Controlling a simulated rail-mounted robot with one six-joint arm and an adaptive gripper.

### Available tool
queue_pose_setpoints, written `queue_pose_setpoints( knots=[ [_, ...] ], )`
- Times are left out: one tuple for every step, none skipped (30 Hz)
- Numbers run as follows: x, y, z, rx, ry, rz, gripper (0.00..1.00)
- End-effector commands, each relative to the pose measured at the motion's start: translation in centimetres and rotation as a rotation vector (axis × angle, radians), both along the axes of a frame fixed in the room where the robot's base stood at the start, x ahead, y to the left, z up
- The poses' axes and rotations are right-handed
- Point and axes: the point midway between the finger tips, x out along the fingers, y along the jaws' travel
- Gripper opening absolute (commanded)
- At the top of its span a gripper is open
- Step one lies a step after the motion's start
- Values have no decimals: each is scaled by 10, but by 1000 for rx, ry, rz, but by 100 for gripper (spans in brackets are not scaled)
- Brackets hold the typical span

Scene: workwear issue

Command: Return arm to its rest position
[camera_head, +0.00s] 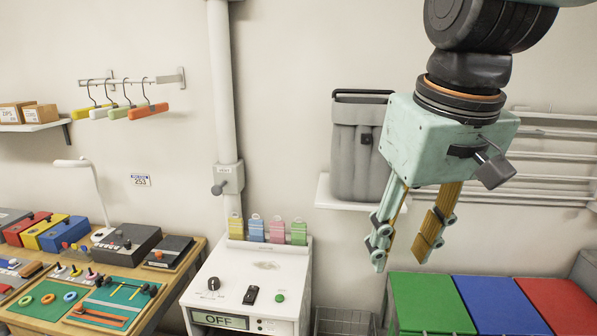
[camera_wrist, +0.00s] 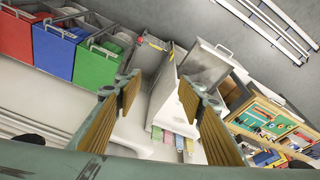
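My gripper (camera_head: 404,250) hangs at the right of the head view, its fingers pointing down. The fingers are apart and nothing is between them. In the wrist view my gripper (camera_wrist: 161,92) also shows open and empty, with a white cabinet below and beyond the fingers. The gripper is in the air, in front of the grey bag and left of and above the lidded bins. It appears to touch nothing. The upper part of the arm is cut off by the head view's top edge.
A white cabinet (camera_head: 245,268) with an OFF display and coloured tags stands at centre. Green (camera_head: 430,303), blue (camera_head: 500,305) and red (camera_head: 556,305) bins stand lower right. A grey bag (camera_head: 355,150) sits on a wall shelf. A workbench (camera_head: 172,290) with tool boards is at left.

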Motion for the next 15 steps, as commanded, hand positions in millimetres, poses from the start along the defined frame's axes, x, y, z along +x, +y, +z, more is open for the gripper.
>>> queue_pose_setpoints(
  knots=[
    [-10,-5,-2,1,-5,-12,36],
    [-15,-7,-3,3,-8,-18,36],
    [-22,-10,-4,4,-11,-27,36],
    [-27,-12,-5,5,-14,-33,36],
    [-33,-14,-7,6,-16,-39,36],
    [-39,-16,-8,7,-19,-49,36],
    [-45,-18,-10,8,-22,-55,36],
    [-50,-20,-11,8,-24,-62,36],
    [-57,-23,-13,10,-27,-70,36],
    [-62,-25,-14,10,-30,-76,36],
    [-67,-26,-16,11,-32,-82,36],
    [-74,-29,-19,13,-35,-90,36],
    [-79,-30,-20,14,-38,-97,36],
    [-84,-32,-22,15,-40,-103,36],
    [-91,-34,-25,16,-43,-112,36]
  ],
)
